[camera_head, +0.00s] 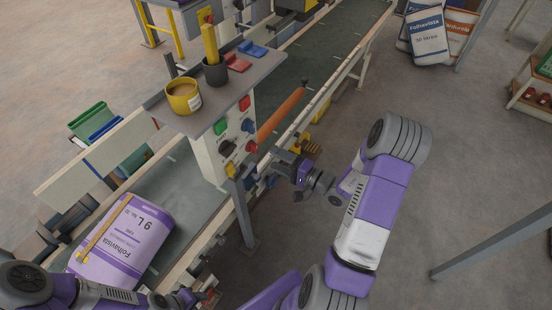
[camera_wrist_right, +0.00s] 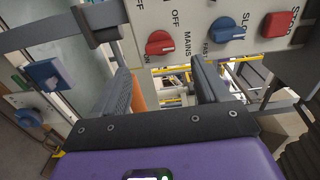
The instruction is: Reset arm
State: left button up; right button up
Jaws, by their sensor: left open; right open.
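My right gripper (camera_head: 262,168) is beside the lower part of the white control box (camera_head: 205,155). In the right wrist view its two dark fingers (camera_wrist_right: 163,92) are apart with nothing between them. Ahead of and above them is the panel with a red MAINS knob (camera_wrist_right: 160,42), a blue SLOW/FAST knob (camera_wrist_right: 222,29) and a red STOP knob (camera_wrist_right: 277,22). The fingers appear clear of the knobs. My left gripper (camera_head: 208,296) is open at the bottom of the head view, right of the purple-and-white sack (camera_head: 125,240) on the conveyor.
A shelf (camera_head: 225,85) above the panel holds a yellow mug (camera_head: 183,96) and a dark cup (camera_head: 215,70). The conveyor (camera_head: 190,195) and its rail run diagonally behind the box. A grey post (camera_head: 243,215) stands close to my right gripper. Floor at right is mostly clear.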

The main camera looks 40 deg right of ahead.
jog(key=shift+a, duration=0.1)
jog(key=s+a+f+n+g+y, duration=0.1)
jog(key=s+a+f+g+y, duration=0.1)
jog(key=a+f+g, duration=0.3)
jog(key=s+a+f+n+g+y, duration=0.1)
jog(key=s+a+f+g+y, duration=0.2)
jog(key=a, duration=0.5)
jog(key=s+a+f+n+g+h, duration=0.3)
jog(key=s+f+g, duration=0.3)
jog(key=s+f, duration=0.1)
jog(key=s+a+f+n+g+h, duration=0.3)
jog(key=s+a+f+g, duration=0.15)
jog(key=s+f, duration=0.2)
jog(key=shift+w+a+f+n+t+h, duration=0.45)
jog(key=shift+w+a+f+n+t, duration=0.2)
jog(key=shift+w+n, duration=0.1)
jog(key=shift+w+a+f+n+t+h, duration=0.5)
jog(key=shift+w+f+n+t, duration=0.1)
jog(key=shift+w+n, duration=0.1)
